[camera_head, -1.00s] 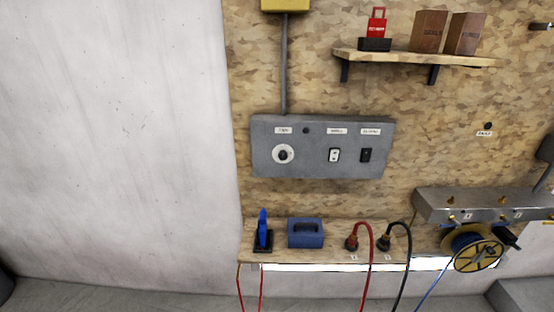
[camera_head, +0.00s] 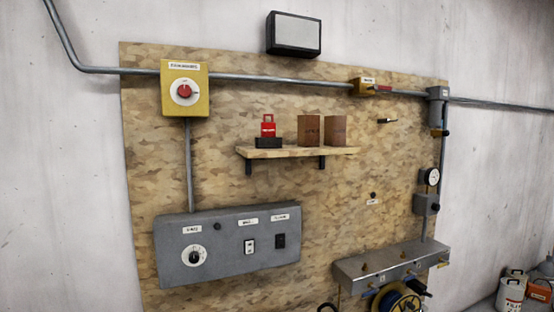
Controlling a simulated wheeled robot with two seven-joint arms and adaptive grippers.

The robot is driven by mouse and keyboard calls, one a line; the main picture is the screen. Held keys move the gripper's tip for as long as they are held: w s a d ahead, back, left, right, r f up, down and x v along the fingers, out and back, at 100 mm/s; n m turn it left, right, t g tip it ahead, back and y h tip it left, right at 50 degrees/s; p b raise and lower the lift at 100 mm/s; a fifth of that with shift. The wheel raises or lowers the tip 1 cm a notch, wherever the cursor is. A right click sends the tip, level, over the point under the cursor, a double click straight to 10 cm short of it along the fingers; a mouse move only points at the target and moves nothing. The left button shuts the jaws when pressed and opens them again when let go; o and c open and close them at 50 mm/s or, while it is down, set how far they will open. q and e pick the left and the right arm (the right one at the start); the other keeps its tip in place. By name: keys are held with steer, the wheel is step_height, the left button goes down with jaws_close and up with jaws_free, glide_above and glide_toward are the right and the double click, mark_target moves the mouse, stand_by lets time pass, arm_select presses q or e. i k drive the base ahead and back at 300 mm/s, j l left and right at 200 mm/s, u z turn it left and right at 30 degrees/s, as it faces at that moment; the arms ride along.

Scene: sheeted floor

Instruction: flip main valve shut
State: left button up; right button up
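What looks like the main valve (camera_head: 361,85) is a yellow body on the grey pipe near the board's upper right. It bears a small label too small to read. Its red lever (camera_head: 380,88) points right and lies roughly along the pipe. Neither of my grippers shows in the head view, so nothing is seen touching the valve.
A yellow box with a red knob (camera_head: 184,91) is at the upper left. A grey control panel (camera_head: 220,262) hangs below it. A wooden shelf (camera_head: 292,152) holds a red padlock-shaped item and two brown blocks. A gauge (camera_head: 432,176) and metal manifold (camera_head: 372,271) are at right.

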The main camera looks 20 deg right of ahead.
mark_target(379, 88)
steer(key=z, duration=1.4)
